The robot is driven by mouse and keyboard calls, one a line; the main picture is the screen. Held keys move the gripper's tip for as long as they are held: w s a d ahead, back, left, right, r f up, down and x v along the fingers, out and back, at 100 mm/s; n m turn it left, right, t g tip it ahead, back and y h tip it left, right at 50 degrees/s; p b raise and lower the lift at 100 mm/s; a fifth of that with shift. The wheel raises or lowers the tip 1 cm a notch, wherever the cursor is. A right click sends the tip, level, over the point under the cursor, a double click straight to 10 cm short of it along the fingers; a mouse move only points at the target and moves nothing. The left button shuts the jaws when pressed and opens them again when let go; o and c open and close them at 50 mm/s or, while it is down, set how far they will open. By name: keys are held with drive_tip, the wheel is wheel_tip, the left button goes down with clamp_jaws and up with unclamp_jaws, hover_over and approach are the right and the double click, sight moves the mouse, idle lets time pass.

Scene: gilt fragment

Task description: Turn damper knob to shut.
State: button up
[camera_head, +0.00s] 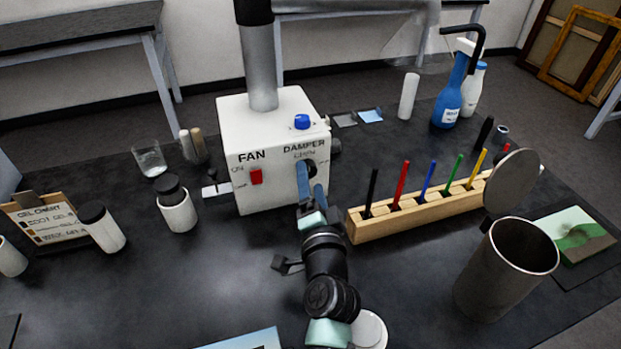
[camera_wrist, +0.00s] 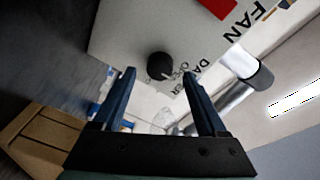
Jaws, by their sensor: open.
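The white control box (camera_head: 275,150) stands on the dark bench, with DAMPER and FAN lettering on its front. The black round damper knob (camera_head: 312,168) is on the right of that front, partly hidden by my gripper in the head view. In the wrist view the knob (camera_wrist: 160,66) shows whole, with a pale mark at its edge on the side towards the OPEN lettering. My gripper (camera_head: 311,178) has its two blue fingers apart in front of the knob. In the wrist view the gripper (camera_wrist: 158,80) is open and empty, the knob lying just beyond and between the fingertips; contact cannot be told.
A red fan switch (camera_head: 256,177) and a blue button (camera_head: 302,121) are on the box, and a duct (camera_head: 260,65) rises from it. A wooden rack (camera_head: 420,207) of coloured sticks stands close right of my gripper. A metal canister (camera_head: 505,270) stands front right.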

drive_tip(key=shift+w+a, duration=0.1)
drive_tip(key=shift+w, duration=0.8)
clamp_jaws()
